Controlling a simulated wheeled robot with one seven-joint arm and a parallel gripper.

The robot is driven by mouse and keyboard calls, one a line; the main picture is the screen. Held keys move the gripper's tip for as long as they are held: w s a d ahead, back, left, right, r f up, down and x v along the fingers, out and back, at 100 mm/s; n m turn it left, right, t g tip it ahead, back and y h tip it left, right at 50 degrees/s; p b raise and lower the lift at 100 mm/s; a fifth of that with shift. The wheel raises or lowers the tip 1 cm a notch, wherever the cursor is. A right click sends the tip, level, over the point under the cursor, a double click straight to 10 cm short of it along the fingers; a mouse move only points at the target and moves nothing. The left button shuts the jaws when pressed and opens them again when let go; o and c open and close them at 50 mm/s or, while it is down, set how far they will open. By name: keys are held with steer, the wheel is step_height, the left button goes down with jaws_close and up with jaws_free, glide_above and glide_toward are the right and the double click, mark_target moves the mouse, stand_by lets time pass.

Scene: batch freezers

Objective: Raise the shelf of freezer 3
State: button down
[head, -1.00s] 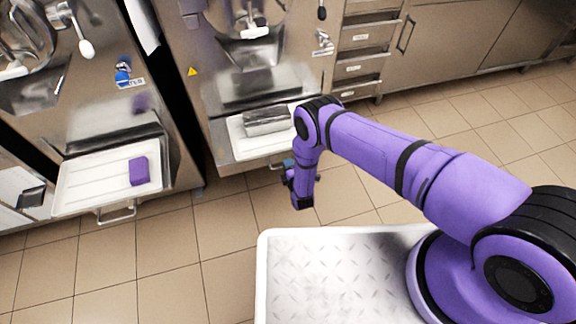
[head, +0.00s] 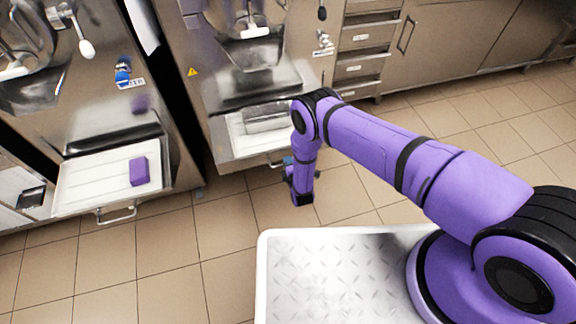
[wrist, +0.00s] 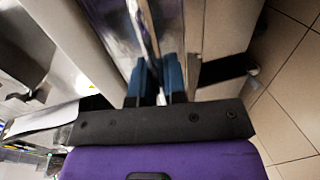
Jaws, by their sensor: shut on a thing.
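The middle freezer (head: 225,95) has a steel front and a shelf (head: 240,158) low down. A white tray (head: 239,146) lies on the shelf, with a metal pan (head: 266,119) on it, partly under the steel ledge. No freezer number is readable. My gripper (head: 288,162) is at the shelf's front edge, by its handle, and largely hidden behind my wrist in the head view. In the wrist view its blue fingers (wrist: 157,80) are close together around a thin metal piece (wrist: 150,30) that looks like the handle.
The left freezer (head: 100,100) has its own shelf with a white tray (head: 80,190) and a purple block (head: 138,171). Drawers (head: 362,68) and cabinets stand at the right. Tiled floor (head: 235,220) is free in front of the freezers.

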step_height(320, 180, up, 10)
steer(key=shift+r, duration=0.2)
steer(key=shift+w, duration=0.1)
steer(key=c, duration=1.2)
jaws_free()
steer(key=shift+r, duration=0.15)
steer(key=v, duration=1.1)
